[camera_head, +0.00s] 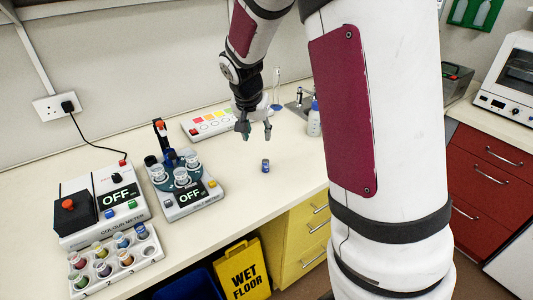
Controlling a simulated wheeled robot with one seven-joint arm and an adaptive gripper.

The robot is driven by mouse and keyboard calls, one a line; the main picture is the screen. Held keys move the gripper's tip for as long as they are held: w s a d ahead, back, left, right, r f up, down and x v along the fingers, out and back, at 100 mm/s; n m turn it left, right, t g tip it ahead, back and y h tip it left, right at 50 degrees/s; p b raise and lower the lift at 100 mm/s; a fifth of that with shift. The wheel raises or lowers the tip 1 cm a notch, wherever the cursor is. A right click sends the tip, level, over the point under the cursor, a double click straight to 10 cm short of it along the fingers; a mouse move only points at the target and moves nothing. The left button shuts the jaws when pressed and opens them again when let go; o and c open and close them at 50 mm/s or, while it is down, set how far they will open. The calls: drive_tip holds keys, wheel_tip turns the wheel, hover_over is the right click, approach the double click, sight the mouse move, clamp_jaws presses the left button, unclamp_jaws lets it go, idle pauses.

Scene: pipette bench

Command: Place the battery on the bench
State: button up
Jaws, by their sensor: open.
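A small dark cylinder with a blue band, which looks like the battery (265,166), stands upright on the pale bench (236,188). My gripper (255,136) is open and empty, pointing down. In the picture it is just above and slightly left of the battery, apart from it. The height of the fingertips over the bench is hard to tell.
Left are a colour meter (98,206) reading OFF, a rack (108,262) of coloured vials and a second device (182,185) holding cups. A white panel with coloured squares (208,123) and a bottle (314,120) are behind. Bench around the battery is clear.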

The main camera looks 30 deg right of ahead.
drive_tip(key=s+a+r+n+t+y, duration=0.1)
drive_tip(key=s+a+r+n, duration=0.45)
drive_tip(key=s+r, duration=0.7)
drive_tip(key=s+a+r+n+y, duration=0.1)
drive_tip(key=s+a+n, duration=0.1)
drive_tip(key=s+a, duration=0.2)
drive_tip(key=s+a+r+n+t+y, duration=0.1)
drive_tip(key=s+a, duration=0.3)
drive_tip(key=s, duration=0.6)
drive_tip(key=shift+s+r+n+t, duration=0.3)
drive_tip(key=shift+s+n, duration=0.1)
drive_tip(key=shift+n, duration=0.25)
